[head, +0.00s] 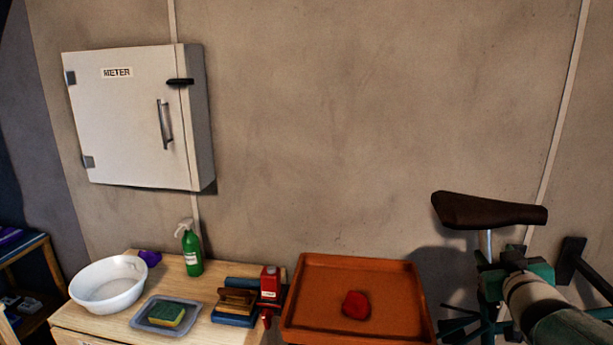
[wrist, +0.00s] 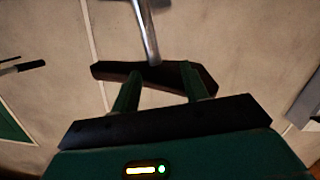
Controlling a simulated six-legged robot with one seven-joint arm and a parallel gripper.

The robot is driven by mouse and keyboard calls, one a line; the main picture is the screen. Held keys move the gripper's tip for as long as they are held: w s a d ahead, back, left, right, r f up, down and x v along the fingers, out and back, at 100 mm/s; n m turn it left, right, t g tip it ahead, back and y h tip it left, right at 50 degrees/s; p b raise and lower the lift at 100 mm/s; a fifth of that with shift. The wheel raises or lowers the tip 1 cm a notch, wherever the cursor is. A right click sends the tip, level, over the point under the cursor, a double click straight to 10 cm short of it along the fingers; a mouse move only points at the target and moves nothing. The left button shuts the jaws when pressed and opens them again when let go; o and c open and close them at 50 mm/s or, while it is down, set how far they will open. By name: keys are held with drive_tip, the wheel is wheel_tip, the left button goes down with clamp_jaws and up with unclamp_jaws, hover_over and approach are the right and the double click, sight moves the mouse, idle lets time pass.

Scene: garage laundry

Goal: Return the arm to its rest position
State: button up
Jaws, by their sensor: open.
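My gripper (wrist: 160,70) is open in the wrist view, with its two green fingers spread apart. A dark brown saddle (wrist: 155,76) on a metal post lies beyond the fingertips, and the fingers cover parts of it. I cannot tell how far it is from them. In the head view my arm (head: 541,308) reaches in from the lower right, below the saddle (head: 488,211). The fingers cannot be made out clearly there.
An orange tray (head: 312,312) holding a red lump (head: 356,305) is left of my arm. Farther left, a wooden counter (head: 88,318) holds a white bowl (head: 108,286), a sponge dish (head: 150,325) and a green spray bottle (head: 192,252). A closed meter cabinet (head: 130,135) hangs above.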

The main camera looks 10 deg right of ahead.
drive_tip(key=s+a+f+g+y, duration=0.2)
drive_tip(key=s+a, duration=0.3)
drive_tip(key=a, duration=0.4)
drive_tip(key=s+a+f+g+y, duration=0.1)
drive_tip(key=s+a+f+g, duration=0.3)
drive_tip(key=a, duration=0.5)
drive_tip(key=s+a+f+g+y, duration=0.2)
drive_tip(key=s+a, duration=0.4)
drive_tip(key=a, duration=0.4)
drive_tip(key=shift+f+n+g+y, duration=0.3)
drive_tip(key=shift+f+n+g, duration=0.15)
drive_tip(key=shift+g, duration=0.45)
drive_tip(key=shift+d, duration=0.1)
